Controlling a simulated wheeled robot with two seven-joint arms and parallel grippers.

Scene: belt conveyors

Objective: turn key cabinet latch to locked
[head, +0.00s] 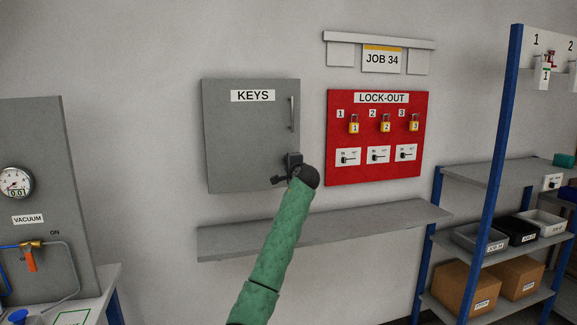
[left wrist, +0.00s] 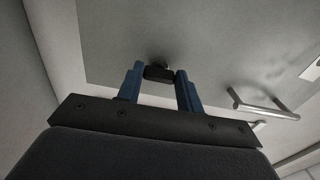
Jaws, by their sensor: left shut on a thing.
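The grey key cabinet (head: 240,130), marked KEYS, hangs on the wall with its door closed. Its door also fills the upper part of the left wrist view (left wrist: 200,50). My left gripper (head: 285,174) is at the lower right of the door. In the left wrist view, its two blue fingers are shut on the small black latch (left wrist: 159,73), one on each side. In the head view my wrist and gripper largely cover the latch, and I cannot tell its turn angle. My right gripper is not in view.
The door's bar handle (head: 292,113) is just above my gripper. A red LOCK-OUT board (head: 377,168) with padlocks hangs close to the right. A grey wall shelf (head: 340,227) runs below. A vacuum panel (head: 45,150) stands left and a blue-post rack (head: 480,170) right.

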